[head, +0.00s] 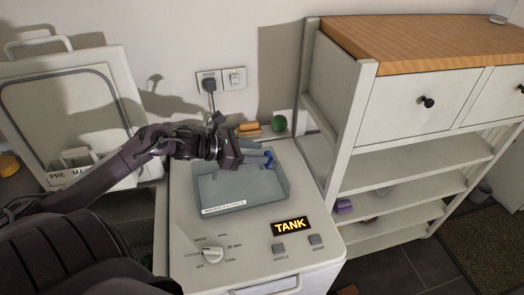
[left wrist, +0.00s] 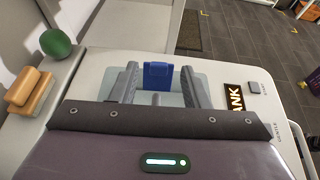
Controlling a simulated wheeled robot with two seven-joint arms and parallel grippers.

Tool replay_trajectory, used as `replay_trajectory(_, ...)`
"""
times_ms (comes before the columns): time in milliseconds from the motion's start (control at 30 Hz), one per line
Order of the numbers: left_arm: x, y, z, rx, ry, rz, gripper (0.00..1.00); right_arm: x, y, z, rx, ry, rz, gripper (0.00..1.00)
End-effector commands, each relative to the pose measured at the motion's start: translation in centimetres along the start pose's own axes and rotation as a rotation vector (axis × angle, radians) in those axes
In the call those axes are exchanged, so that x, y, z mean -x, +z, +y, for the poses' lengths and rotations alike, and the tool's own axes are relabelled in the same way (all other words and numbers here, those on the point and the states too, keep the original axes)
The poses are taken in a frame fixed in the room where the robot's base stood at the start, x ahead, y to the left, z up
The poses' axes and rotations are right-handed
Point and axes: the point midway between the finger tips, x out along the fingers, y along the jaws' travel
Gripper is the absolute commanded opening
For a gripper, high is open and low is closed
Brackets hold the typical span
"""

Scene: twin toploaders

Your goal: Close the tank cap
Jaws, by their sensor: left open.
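A white toploader (head: 190,262) with a lit TANK sign (head: 290,226) stands before me. Its top has a translucent grey-blue tank area (head: 235,190) with a white label along its front. A blue tab (head: 269,160) stands at the far right of this area. It also shows in the left wrist view (left wrist: 158,76). I cannot tell whether the tab is the cap itself or part of it. My left gripper (head: 262,153) is over the tank's far side, with its open fingers on either side of the tab in the left wrist view (left wrist: 158,87). Contact is unclear.
A green ball (head: 279,123) and a wooden brush-like block (head: 248,128) lie behind the tank. A second toploader with its lid raised (head: 70,95) is at the left. A wall socket with a plug (head: 209,83) is behind. A white shelf unit (head: 410,155) stands close on the right.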

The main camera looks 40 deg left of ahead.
Motion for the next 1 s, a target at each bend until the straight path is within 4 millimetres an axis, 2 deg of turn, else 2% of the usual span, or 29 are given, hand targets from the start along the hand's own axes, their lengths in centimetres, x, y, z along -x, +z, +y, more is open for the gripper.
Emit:
replay_trajectory(233, -1.9, 0.1, 0.0, 0.001, 0.001, -0.003, 0.42, 0.5, -0.1, 0.0, 0.0, 0.0, 0.001, 0.35)
replay_trajectory(600, -2.3, 0.0, 0.0, 0.001, 0.0, 0.0, 0.42, 0.5, -0.1, 0.0, 0.0, 0.0, 0.0, 0.35)
replay_trajectory(800, -2.3, 0.0, 0.0, 0.001, 0.0, 0.0, 0.16, 0.5, -0.1, 0.0, 0.0, 0.0, 0.001, 0.35)
replay_trajectory(1000, -2.4, 0.0, 0.0, -0.002, -0.001, 0.01, 0.13, 0.2, -0.1, 0.0, 0.0, 0.0, 0.001, 0.35)
